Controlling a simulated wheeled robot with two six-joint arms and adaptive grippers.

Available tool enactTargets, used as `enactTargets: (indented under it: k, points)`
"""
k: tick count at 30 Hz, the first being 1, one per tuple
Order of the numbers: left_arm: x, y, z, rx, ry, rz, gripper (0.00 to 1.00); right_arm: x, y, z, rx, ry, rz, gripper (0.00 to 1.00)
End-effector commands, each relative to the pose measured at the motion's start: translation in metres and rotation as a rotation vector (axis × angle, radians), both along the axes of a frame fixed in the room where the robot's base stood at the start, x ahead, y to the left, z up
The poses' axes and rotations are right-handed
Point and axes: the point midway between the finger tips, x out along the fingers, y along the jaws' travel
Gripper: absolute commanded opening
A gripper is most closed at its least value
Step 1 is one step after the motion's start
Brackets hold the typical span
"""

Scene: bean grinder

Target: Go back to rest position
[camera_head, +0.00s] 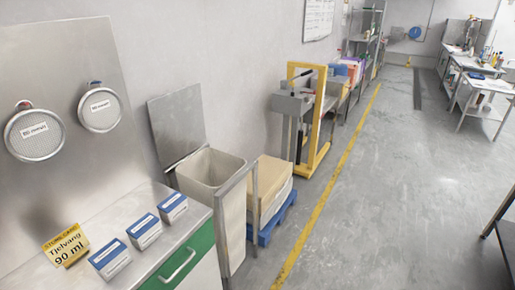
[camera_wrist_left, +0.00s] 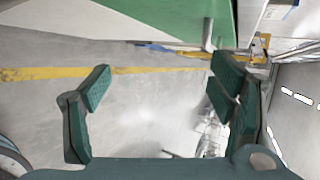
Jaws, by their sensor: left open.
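My left gripper (camera_wrist_left: 160,84) shows in the left wrist view. Its two green-padded fingers stand wide apart with nothing between them. Grey floor and a yellow floor line (camera_wrist_left: 40,74) show behind the fingers. A green cabinet front (camera_wrist_left: 185,18) is beyond the fingers at the top and appears apart from them. Neither gripper shows in the head view, and my right gripper is in neither view.
A steel counter (camera_head: 118,210) at left in the head view holds small blue-and-white boxes (camera_head: 144,232) and a yellow sign (camera_head: 67,246). A bin (camera_head: 212,175) and yellow-framed lifter (camera_head: 322,120) stand along the wall.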

Motion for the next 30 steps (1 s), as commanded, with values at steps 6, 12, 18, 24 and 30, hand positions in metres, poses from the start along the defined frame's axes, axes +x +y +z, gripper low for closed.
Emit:
enactTargets:
  k: [6, 12, 18, 24, 30]
  points:
    - [-0.115, 0.006, -0.107, -0.429, 0.308, 0.552, 0.77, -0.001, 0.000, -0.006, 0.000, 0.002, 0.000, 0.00]
    - [-0.247, -0.017, -0.177, -0.713, 0.560, 1.085, 0.77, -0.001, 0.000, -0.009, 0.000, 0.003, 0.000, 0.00]
    - [-0.339, -0.047, -0.202, -0.839, 0.702, 1.450, 0.77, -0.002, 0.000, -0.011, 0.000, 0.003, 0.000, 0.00]
    - [-0.357, -0.055, -0.204, -0.861, 0.727, 1.528, 0.77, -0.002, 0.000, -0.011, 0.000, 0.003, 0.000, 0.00]
    - [-0.356, -0.054, -0.204, -0.860, 0.725, 1.524, 0.77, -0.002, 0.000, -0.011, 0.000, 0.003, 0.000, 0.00]
